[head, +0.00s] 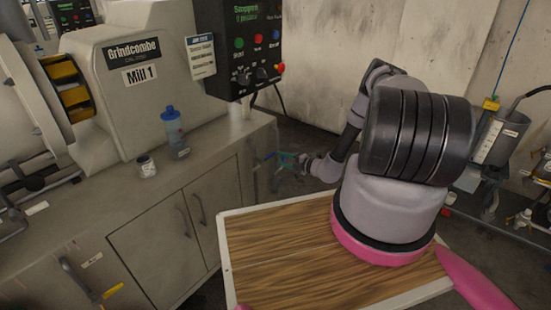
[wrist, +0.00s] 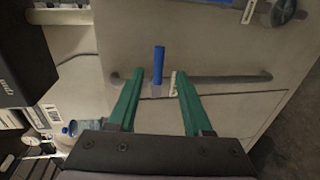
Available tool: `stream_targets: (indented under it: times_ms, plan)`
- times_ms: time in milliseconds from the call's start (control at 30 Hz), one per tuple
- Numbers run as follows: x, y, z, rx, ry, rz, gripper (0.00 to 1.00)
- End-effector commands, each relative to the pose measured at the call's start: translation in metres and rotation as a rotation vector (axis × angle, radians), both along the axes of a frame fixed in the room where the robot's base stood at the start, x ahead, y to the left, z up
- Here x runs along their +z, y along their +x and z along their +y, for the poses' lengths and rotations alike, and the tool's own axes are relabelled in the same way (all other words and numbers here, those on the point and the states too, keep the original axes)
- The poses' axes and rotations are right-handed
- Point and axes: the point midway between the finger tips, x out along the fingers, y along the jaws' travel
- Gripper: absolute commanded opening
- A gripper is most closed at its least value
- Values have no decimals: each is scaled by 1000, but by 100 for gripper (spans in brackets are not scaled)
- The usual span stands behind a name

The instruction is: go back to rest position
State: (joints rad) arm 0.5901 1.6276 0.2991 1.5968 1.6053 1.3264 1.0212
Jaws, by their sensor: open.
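My gripper (head: 285,160) shows small in the head view, with teal fingers, beside the right end of the mill cabinet. The wrist view shows my gripper (wrist: 159,73) with its two green fingers spread apart. A narrow blue piece (wrist: 158,64) with a pale lower end appears between the fingertips, apart from both. I cannot tell what it is or how far beyond them it lies. Behind it is a grey cabinet front with a long dark bar handle (wrist: 235,78). Nothing is visibly held. My arm reaches out over the gap past the wooden top.
The cabinet (head: 165,245) carries Mill 1 (head: 130,110), a blue-capped bottle (head: 172,125) and a small jar (head: 146,166). A control box (head: 240,50) hangs above the gripper. A wooden top (head: 275,260) is bare in front. Tanks and hoses (head: 498,135) stand right.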

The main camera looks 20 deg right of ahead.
Motion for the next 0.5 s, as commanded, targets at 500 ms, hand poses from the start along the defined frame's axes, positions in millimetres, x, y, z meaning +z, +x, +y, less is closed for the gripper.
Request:
stream_targets:
  times_ms: [500]
  plan:
    - [2, -5, -4, 0, 0, 0, 50]
